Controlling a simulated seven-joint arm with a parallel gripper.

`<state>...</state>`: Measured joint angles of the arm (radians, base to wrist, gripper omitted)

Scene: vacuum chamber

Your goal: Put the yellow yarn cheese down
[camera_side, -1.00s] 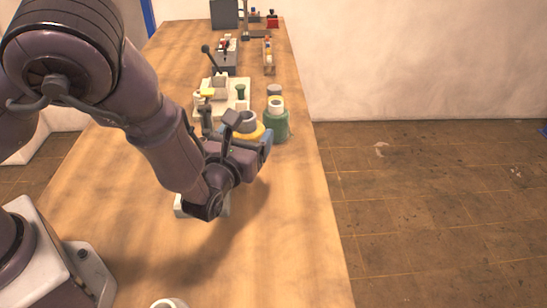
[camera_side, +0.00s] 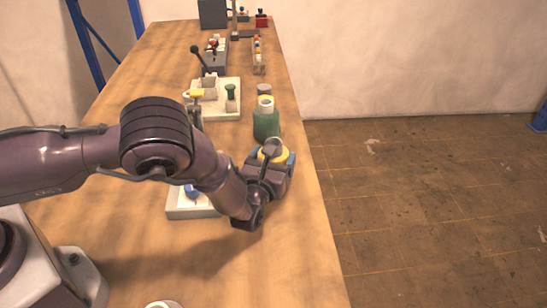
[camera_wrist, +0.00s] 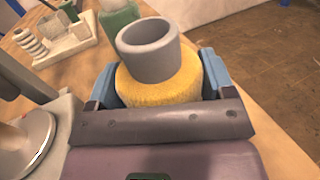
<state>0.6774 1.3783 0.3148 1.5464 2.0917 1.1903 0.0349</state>
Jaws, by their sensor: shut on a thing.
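The yellow yarn cheese (camera_wrist: 158,90) is a yellow wound body with a grey tube (camera_wrist: 148,50) standing out of its top. In the wrist view it sits between the two blue fingers of my gripper (camera_wrist: 160,88), which is shut on it. In the side view the yarn cheese (camera_side: 272,153) shows only in part behind my gripper (camera_side: 275,160), near the right side of the wooden table. Its underside is hidden, so I cannot tell whether it touches the table.
A green bottle-like thing (camera_side: 266,125) stands just behind the yarn cheese. A white base with a lever and green peg (camera_side: 228,106) is at back left. The table's right edge (camera_side: 318,185) is close; the front right is clear.

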